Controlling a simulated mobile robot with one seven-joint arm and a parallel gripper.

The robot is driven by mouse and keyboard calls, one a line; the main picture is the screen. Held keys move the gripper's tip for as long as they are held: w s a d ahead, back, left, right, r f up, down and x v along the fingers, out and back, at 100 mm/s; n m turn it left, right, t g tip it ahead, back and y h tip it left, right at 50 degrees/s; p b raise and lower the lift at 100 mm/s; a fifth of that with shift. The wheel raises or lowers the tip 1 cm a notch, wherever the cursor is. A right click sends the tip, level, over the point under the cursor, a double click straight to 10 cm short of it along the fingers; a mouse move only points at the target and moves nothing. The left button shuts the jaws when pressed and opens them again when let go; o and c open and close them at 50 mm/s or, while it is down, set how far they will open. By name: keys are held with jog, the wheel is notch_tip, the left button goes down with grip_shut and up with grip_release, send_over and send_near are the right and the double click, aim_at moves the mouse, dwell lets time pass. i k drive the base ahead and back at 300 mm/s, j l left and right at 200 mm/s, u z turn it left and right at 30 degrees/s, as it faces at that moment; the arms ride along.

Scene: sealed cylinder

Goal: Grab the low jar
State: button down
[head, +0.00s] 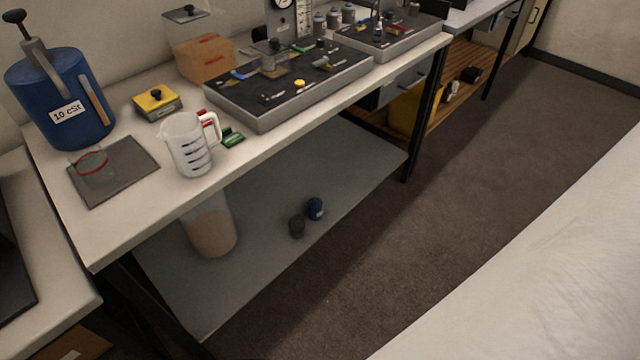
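A low, clear glass jar (93,173) with a red band stands on a dark grey mat (125,176) at the left end of the white workbench. Its clear wall is hard to make out against the mat. On the grey lower shelf, a tall clear container (209,228) with tan contents stands at the left. A small dark jar (297,227) and a small blue jar (316,208) stand farther right on that shelf. My gripper is not in view.
A big blue tank (62,105) with a pump handle stands behind the mat. A measuring jug (188,145), a green block (232,137) and a yellow box (157,102) are nearby. A grey equipment tray (290,112) fills the bench farther right. The carpet (440,190) beside the bench is clear.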

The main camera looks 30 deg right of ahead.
aim_at(297, 223)
jog(key=z, duration=0.75)
jog(key=i+j+z, duration=0.2)
jog(key=i, duration=0.15)
jog(key=i+j+z, duration=0.1)
jog(key=z, duration=0.15)
jog(key=i+j+z, duration=0.1)
jog(key=j+z, duration=0.15)
jog(key=i+u, duration=0.2)
jog(key=i, duration=0.3)
jog(key=i+l+u, duration=0.2)
jog(key=i, duration=0.35)
